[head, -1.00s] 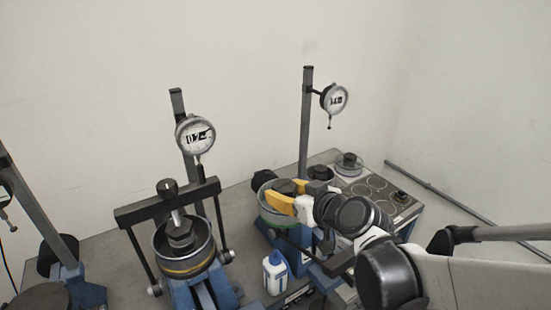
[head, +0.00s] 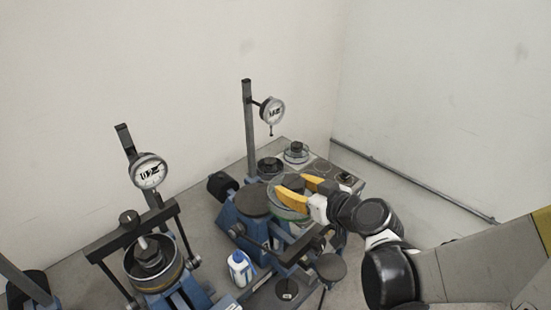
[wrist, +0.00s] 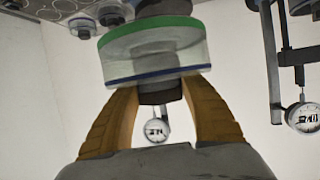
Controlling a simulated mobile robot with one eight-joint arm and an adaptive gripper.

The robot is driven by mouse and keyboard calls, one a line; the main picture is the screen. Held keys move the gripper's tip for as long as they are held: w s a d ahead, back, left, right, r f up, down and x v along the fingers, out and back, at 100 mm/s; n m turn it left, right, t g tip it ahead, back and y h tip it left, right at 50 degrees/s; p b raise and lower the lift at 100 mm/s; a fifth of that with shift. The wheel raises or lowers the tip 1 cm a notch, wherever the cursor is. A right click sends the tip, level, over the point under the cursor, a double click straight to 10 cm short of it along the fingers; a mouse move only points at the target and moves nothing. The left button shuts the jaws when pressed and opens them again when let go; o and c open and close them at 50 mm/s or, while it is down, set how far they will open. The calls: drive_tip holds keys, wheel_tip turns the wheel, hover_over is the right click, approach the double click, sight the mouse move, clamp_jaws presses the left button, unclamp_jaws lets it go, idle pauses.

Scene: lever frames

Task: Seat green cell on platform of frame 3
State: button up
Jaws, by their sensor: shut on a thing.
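My gripper (head: 303,186), with yellow fingers, is shut on the dark top knob of the green cell (head: 287,212), a clear round cup with a green band. The wrist view shows the cell (wrist: 155,50) with its green band and a blue ring, the knob (wrist: 159,94) between the fingers. The cell is held up, just right of a dark round platform (head: 253,200) on the right-hand blue lever frame (head: 238,226), which I take as frame 3. The platform looks bare. The cell's height above the frame cannot be told.
A dial gauge (head: 271,110) hangs on a post behind the platform. A grey tray (head: 320,169) with other cells stands behind the gripper. A white-blue bottle (head: 240,267) stands in front. The neighbouring frame holds a yellow-banded cell (head: 152,272) under a crossbar (head: 135,240).

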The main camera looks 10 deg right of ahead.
wheel_tip(320, 180, down, 5)
drive_tip(key=b, duration=0.3)
drive_tip(key=shift+w, duration=0.1)
drive_tip(key=shift+a+r+b+x, duration=0.35)
drive_tip(key=shift+a+b+x, duration=0.1)
drive_tip(key=shift+x, duration=2.05)
drive_tip(key=shift+a+r+b+x, duration=0.35)
drive_tip(key=shift+a+b+x, duration=0.15)
drive_tip(key=shift+x, duration=2)
drive_tip(key=shift+a+r+b+x, duration=0.35)
drive_tip(key=shift+a+b+x, duration=0.1)
drive_tip(key=shift+x, duration=2.05)
drive_tip(key=shift+f+b, duration=0.45)
drive_tip(key=shift+b, duration=0.2)
drive_tip(key=o, duration=1.4)
drive_tip(key=shift+o, duration=0.2)
drive_tip(key=shift+s, duration=0.25)
drive_tip(key=shift+d, duration=0.1)
